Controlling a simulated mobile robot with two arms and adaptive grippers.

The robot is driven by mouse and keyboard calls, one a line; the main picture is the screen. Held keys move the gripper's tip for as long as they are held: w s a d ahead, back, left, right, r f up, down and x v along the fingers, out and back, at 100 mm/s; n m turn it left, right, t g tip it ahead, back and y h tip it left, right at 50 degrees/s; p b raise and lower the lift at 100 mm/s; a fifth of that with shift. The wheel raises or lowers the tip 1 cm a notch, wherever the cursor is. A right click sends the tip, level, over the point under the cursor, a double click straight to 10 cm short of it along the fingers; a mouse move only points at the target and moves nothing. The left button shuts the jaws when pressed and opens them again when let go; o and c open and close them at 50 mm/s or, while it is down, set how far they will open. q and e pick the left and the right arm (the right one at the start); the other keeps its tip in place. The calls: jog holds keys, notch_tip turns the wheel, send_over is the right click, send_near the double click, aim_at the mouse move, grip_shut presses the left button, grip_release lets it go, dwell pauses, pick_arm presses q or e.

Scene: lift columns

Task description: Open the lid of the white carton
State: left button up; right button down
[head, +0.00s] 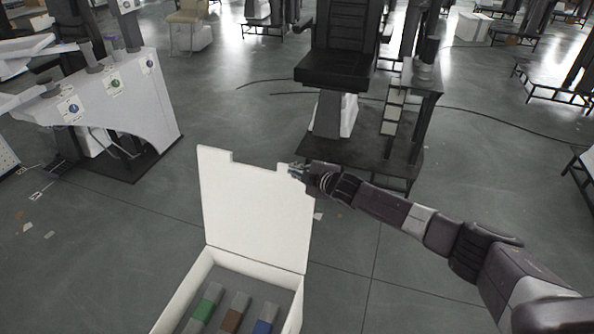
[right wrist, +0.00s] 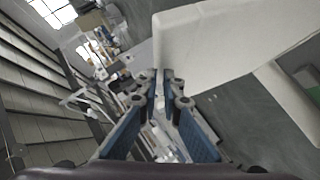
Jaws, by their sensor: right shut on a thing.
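The white carton (head: 184,299) stands at the bottom middle of the head view, and its front is cut off by the picture edge. Its lid (head: 255,212) is raised and stands roughly upright at the carton's far side, with a notch in its top edge. My right gripper (head: 296,170) is at the lid's upper right corner and is shut on the lid's edge. The lid also shows in the right wrist view (right wrist: 225,45), just beyond the fingertips (right wrist: 160,76). My left gripper is in neither view.
Inside the carton lie a green-banded block (head: 207,303), a brown-banded block (head: 234,315) and a blue-banded block (head: 265,320). A black chair (head: 343,70) on a dark platform stands behind the lid. A white panelled stand (head: 120,100) is at left. Grey floor lies between.

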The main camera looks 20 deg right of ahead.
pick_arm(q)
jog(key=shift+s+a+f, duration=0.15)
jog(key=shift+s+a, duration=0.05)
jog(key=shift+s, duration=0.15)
pick_arm(e)
jog(key=shift+s+f, duration=0.2)
jog(key=shift+f, duration=0.3)
jog(key=shift+s+f, duration=0.2)
jog(key=shift+f, duration=0.3)
jog(key=c, duration=1.9)
grip_release()
jog(key=shift+c, duration=0.2)
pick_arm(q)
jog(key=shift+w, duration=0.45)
pick_arm(e)
jog(key=shift+w, duration=0.3)
jog(key=shift+s+d, duration=0.1)
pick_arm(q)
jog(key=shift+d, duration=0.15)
pick_arm(e)
jog(key=v, duration=1.1)
jog(key=shift+s+r, duration=0.15)
jog(key=shift+r, duration=0.4)
